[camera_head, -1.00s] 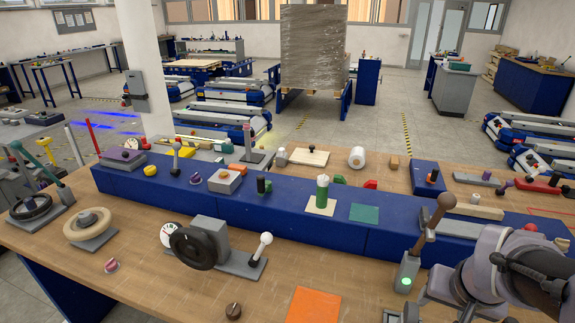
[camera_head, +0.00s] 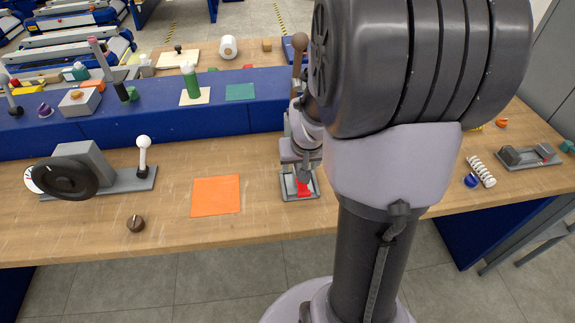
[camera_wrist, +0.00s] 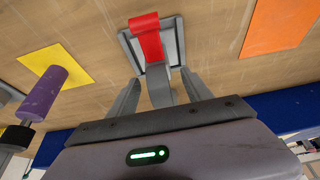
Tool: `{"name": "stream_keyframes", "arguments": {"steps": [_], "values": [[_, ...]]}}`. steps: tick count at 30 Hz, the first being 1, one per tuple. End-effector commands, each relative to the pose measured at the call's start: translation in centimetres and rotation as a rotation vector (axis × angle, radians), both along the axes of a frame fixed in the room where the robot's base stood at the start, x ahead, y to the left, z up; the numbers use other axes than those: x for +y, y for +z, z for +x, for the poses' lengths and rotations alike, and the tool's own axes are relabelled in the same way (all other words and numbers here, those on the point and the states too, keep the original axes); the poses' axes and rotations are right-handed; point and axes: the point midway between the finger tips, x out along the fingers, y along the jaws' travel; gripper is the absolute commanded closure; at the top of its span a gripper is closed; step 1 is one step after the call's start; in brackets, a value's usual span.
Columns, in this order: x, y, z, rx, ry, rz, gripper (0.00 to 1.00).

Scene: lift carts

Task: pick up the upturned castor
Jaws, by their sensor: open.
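The upturned castor shows in the head view as a red wheel (camera_head: 303,187) above a grey plate on the wooden bench, right of an orange square. In the wrist view the red wheel (camera_wrist: 146,38) stands over the grey plate, just beyond my fingertips. My gripper (camera_wrist: 161,82) is open, with one finger on each side of a grey part below the wheel. I cannot tell whether a finger touches it. In the head view my gripper (camera_head: 301,160) is just above the castor, partly hidden by my arm.
The orange square (camera_head: 216,195) lies flat left of the castor. A blue raised block (camera_head: 150,115) runs along behind. A purple cylinder (camera_wrist: 43,92) stands on a yellow square in the wrist view. A white spring (camera_head: 482,171) and a grey fixture (camera_head: 530,157) lie to the right.

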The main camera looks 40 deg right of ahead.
Motion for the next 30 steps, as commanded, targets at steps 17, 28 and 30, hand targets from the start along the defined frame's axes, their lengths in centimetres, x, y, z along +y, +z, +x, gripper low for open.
{"name": "stream_keyframes", "arguments": {"steps": [17, 28, 30], "values": [[-0.5, -2.5, 0.9, 0.0, 0.0, 0.0, 0.91], [-0.5, -2.4, 0.9, 0.0, 0.0, 0.0, 1.0], [-0.5, -2.3, 0.9, -0.001, 0.0, -0.001, 1.0]]}}
